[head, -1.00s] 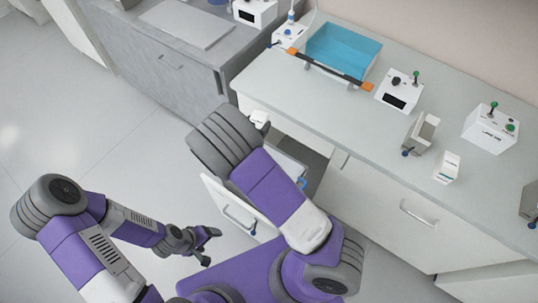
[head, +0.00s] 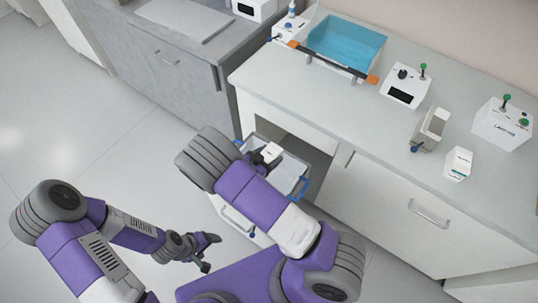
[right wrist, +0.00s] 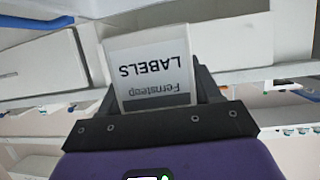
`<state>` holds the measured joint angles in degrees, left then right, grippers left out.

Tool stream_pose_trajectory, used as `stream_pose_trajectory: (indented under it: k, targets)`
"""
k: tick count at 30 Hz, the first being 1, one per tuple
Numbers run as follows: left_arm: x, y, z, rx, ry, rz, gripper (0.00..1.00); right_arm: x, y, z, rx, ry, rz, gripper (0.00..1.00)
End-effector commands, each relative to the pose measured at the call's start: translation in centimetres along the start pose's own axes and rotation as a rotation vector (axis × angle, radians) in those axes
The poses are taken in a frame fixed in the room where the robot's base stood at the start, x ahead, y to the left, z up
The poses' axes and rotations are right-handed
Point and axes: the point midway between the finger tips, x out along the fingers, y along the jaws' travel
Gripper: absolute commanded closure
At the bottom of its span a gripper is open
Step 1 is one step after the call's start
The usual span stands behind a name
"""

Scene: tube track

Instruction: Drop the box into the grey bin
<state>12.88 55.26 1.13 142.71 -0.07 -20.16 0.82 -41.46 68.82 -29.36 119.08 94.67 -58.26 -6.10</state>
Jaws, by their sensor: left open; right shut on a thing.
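The box (right wrist: 150,68) is white with a dark band and the word LABELS, upside down in the right wrist view. My right gripper (right wrist: 155,88) is shut on it, a finger on each side. In the head view the box (head: 272,152) shows small and white beyond my right forearm, over the open top of the light grey bin (head: 293,177). The bin has blue handles and stands by the counter's front; my arm hides part of it. I cannot tell the box's height above it. My left gripper (head: 211,252) is open and empty, low at the left.
The counter (head: 330,110) holds a blue basin (head: 345,46) with a bar across its front, several white devices, a small holder (head: 430,129) and another white box (head: 458,163). A grey cabinet (head: 165,60) stands at the left. The floor at left is clear.

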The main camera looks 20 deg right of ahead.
Motion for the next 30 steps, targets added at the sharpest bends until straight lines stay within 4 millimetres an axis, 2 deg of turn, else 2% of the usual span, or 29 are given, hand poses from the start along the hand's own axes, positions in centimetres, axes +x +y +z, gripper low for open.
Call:
stream_pose_trajectory:
  k: [1, 3, 12, 13, 18, 26, 30]
  targets:
    - [0.8, -0.3, 0.0, 0.0, 0.0, 0.0, 0.22, 0.3, 0.0, 0.8, 0.001, 0.001, 0.0, 0.68]
    - [1.1, -0.4, 0.0, 0.0, 0.0, 0.0, 0.22, 0.5, 0.0, 1.1, 0.001, 0.001, -0.001, 0.68]
    - [1.1, -0.4, -0.1, 0.0, 0.0, 0.0, 0.22, 0.5, 0.0, 1.1, 0.001, 0.001, -0.001, 0.68]
    - [1.1, -0.4, -0.1, 0.0, 0.0, 0.0, 0.22, 0.5, 0.0, 1.1, 0.001, 0.0, -0.001, 0.34]
    - [1.1, -0.4, -0.1, 0.0, 0.0, 0.0, 0.22, 0.5, 0.0, 1.1, 0.001, 0.0, -0.001, 0.08]
    - [1.1, -0.4, -0.1, 0.0, 0.0, 0.0, 0.22, 0.5, 0.0, 1.1, 0.0, 0.0, -0.001, 0.08]
    - [0.7, -0.3, 0.0, 0.0, 0.0, 0.0, 0.22, -0.5, -0.1, 1.1, 0.0, -0.002, -0.004, 0.08]
